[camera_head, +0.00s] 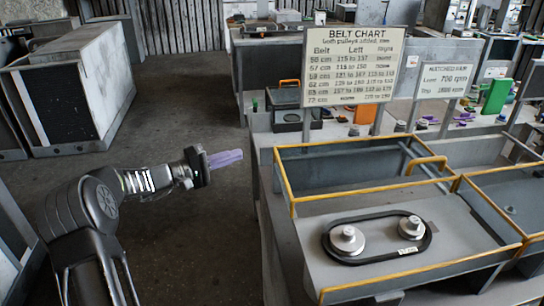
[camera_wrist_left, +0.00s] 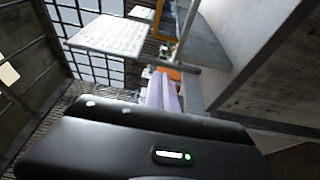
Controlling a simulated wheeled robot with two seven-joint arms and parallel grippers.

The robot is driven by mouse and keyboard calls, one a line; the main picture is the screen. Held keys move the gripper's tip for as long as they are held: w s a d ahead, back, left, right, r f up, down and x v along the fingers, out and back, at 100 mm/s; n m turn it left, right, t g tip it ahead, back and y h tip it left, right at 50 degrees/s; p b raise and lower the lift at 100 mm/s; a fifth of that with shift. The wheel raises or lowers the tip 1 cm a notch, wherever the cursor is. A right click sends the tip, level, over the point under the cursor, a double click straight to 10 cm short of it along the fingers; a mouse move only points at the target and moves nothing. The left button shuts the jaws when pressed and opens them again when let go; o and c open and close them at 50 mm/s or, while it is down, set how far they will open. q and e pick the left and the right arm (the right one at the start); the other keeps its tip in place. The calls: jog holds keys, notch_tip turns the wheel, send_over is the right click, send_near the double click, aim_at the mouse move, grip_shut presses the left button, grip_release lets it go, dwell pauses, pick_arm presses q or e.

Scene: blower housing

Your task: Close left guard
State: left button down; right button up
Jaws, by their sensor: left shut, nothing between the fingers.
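The grey blower housing stands at the right of the head view. Its left bay (camera_head: 300,235) has yellow edges and holds two silver pulleys (camera_head: 347,240) with a black belt (camera_head: 385,254) around them, uncovered. Behind the bay is a yellow-edged frame with a grey panel (camera_head: 340,165), which looks like the left guard standing open. A yellow handle (camera_head: 426,162) is at its right end. My left gripper (camera_head: 238,157), with pale purple fingers, is shut and empty, left of the housing and apart from it. The fingers (camera_wrist_left: 163,82) also show in the wrist view. My right gripper is out of view.
A belt chart sign (camera_head: 358,65) and a second sign (camera_head: 445,82) stand behind the housing. An orange block (camera_head: 365,113) and small items lie on the bench behind. A grey cabinet (camera_head: 75,85) stands at left. The floor (camera_head: 195,110) between is clear.

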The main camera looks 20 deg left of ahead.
pick_arm(q)
jog(key=shift+d, duration=0.1)
jog(key=w+d+p, duration=0.4)
jog(key=d+p, duration=0.1)
jog(key=d, duration=0.3)
jog(key=shift+w+d+p, duration=0.15)
jog(key=shift+w+p, duration=0.05)
jog(key=shift+p, duration=0.15)
dwell(0.3)
jog(key=shift+f, duration=0.15)
